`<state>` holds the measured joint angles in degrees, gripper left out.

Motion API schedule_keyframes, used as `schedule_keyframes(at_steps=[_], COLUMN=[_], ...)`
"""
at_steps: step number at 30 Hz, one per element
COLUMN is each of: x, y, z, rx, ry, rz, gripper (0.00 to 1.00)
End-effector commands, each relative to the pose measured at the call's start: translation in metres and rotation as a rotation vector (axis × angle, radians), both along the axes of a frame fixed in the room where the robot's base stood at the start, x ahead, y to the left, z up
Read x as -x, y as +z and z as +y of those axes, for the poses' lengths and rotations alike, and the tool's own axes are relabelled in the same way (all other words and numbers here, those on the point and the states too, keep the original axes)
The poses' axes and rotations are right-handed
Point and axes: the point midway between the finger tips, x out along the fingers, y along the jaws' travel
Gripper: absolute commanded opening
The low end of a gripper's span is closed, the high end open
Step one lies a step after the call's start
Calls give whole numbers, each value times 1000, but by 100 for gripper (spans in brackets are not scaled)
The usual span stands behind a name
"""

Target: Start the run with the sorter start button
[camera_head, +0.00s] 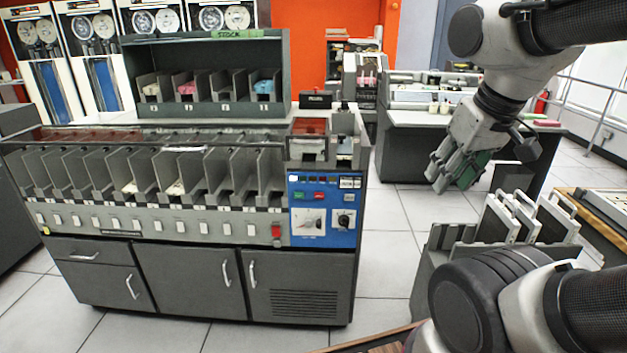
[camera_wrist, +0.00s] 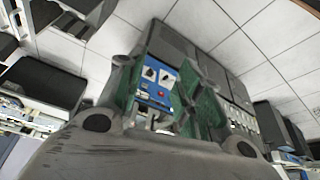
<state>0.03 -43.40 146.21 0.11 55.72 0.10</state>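The card sorter (camera_head: 165,228) is a long grey machine with a row of card pockets. Its blue control panel (camera_head: 324,225) is at the right end. A small green button (camera_head: 298,195) and a red button (camera_head: 319,196) sit side by side on the panel, above white dial plates. Labels are too small to read. My gripper (camera_head: 450,182) hangs to the right of the panel, apart from it, with nothing visible in its fingers. In the wrist view, its green-padded fingers (camera_wrist: 166,80) stand apart, and the blue panel (camera_wrist: 152,88) shows between them.
A red switch (camera_head: 276,232) is left of the panel. A card rack (camera_head: 308,98) stands on top at the back. A grey cart with upright card trays (camera_head: 505,218) is below my gripper. A desk (camera_head: 415,119) stands behind. Tiled floor is clear right of the sorter.

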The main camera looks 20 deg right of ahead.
Motion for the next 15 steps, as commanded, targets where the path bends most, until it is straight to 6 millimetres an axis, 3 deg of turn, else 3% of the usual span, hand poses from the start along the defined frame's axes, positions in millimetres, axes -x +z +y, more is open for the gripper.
schedule_keyframes(at_steps=[1,5,15], x=[0,0,0], y=[0,0,0], z=[0,0,0], rx=[0,0,0], ry=[0,0,0], rz=[0,0,0], gripper=[21,0,0])
